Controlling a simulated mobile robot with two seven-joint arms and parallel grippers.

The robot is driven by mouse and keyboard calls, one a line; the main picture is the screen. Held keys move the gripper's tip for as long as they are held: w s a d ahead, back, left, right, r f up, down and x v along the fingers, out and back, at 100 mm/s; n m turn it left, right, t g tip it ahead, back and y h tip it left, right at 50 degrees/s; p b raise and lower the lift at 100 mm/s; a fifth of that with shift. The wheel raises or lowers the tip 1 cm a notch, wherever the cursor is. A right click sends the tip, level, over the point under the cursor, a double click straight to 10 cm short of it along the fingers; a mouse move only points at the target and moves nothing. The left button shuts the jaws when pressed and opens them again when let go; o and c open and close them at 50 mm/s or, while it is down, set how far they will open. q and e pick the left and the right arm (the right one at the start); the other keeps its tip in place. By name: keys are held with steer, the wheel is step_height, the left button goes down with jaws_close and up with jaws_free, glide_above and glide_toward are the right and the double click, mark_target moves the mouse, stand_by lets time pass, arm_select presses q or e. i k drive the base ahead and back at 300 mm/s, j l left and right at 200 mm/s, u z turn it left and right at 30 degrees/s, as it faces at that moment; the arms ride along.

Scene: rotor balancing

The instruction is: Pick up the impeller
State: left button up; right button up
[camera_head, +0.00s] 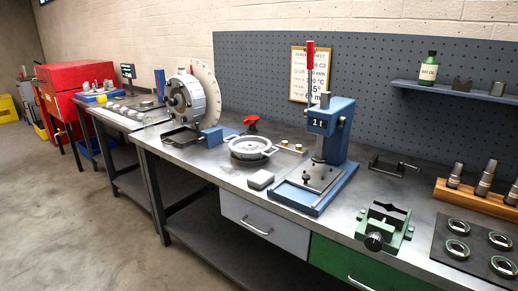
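No gripper or arm of mine shows in the head view. I cannot tell for sure which thing is the impeller. Farther left, a silver round part with dark openings (187,97) stands upright in front of a large pale disc (207,88). Either could be the impeller. Their fine detail is too small to read.
The blue arbor press (331,130) with a red-handled lever stands mid-bench. A green vise (383,228), a dark mat (438,257) with several rings, and a wooden holder (472,200) are at the right. A red cabinet (73,76) stands far left.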

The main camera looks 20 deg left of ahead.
mark_target(250, 147)
steer(key=i+j+z, duration=0.15)
steer(key=j, duration=0.45)
steer(key=i+j+z, duration=0.1)
steer(key=j, duration=0.5)
steer(key=i+j+z, duration=0.15)
steer(key=j, duration=0.45)
steer(key=i+j, duration=0.1)
steer(key=j, duration=0.85)
steer(key=i+j, duration=0.1)
steer(key=j, duration=0.8)
